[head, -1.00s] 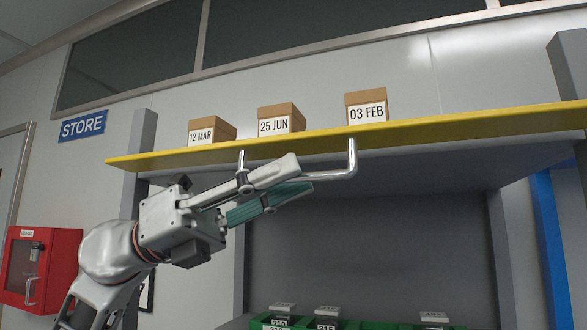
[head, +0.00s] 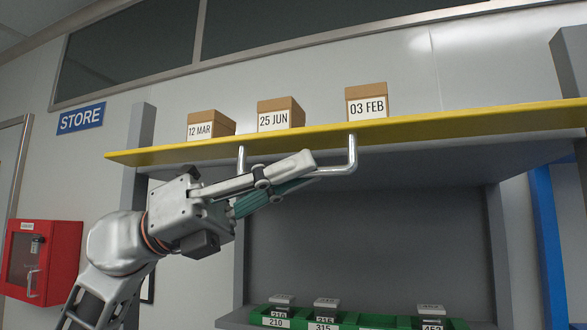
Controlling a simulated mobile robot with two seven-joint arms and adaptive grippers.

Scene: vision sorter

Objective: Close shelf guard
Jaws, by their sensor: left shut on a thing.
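The shelf guard appears as a long grey panel with a yellow front edge (head: 440,125), lying roughly level across the top of the shelf unit. A bent metal handle (head: 352,155) hangs below its edge. My left gripper (head: 307,172) is shut on the handle's lower bar, coming from the left below the panel. The fingers hide part of the bar. My right gripper is not in view.
Cartons labelled 12 MAR (head: 211,124), 25 JUN (head: 281,113) and 03 FEB (head: 367,101) stand above the yellow edge. Green bins (head: 377,321) stand low in the shelf. A red wall cabinet (head: 42,262) is at the left. The shelf space below the panel is open.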

